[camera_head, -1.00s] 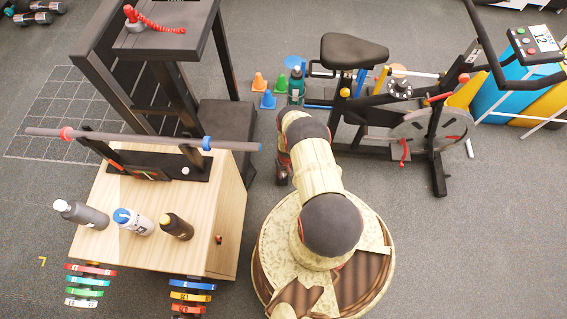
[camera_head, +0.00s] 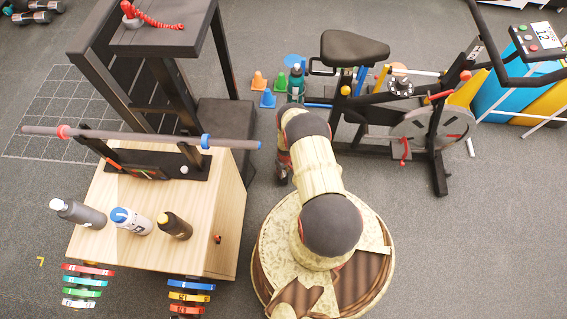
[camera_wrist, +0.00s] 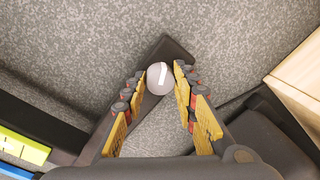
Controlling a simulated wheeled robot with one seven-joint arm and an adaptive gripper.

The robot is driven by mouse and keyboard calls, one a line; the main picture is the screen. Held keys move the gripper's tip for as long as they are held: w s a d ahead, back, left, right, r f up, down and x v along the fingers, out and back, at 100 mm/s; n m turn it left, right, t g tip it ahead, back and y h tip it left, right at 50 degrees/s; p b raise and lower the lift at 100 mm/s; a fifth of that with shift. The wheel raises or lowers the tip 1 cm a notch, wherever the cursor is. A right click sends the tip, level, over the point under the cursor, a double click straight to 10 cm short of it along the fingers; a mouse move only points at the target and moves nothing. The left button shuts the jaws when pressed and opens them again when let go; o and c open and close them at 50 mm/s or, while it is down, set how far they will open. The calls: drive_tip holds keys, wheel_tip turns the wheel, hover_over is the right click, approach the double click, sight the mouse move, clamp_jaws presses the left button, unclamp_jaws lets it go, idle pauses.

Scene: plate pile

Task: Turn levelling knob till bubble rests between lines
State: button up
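In the wrist view a round grey knob (camera_wrist: 160,77) with a white mark shows at the end of a dark bar (camera_wrist: 178,50) near the floor. The two fingers of my gripper (camera_wrist: 158,82) stand on either side of it, spread apart, with narrow gaps visible beside the knob. I cannot tell whether either finger touches it. A yellow-green strip (camera_wrist: 22,147), perhaps the level vial, shows on a black part at the lower left.
An exercise bike (camera_head: 354,50) stands right of my arm. A wooden box (camera_head: 232,215) with several bottles on top stands to the left, with a black bench (camera_head: 228,120) beyond it. Small cones (camera_head: 268,98) stand on the floor behind. Grey floor at lower right is clear.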

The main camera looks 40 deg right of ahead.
sight(284, 172)
drive_tip(key=o, duration=0.5)
drive_tip(key=shift+d+r, duration=0.2)
drive_tip(key=shift+r, duration=2.8)
drive_tip(key=shift+d+r, duration=0.15)
drive_tip(key=shift+r, duration=2.85)
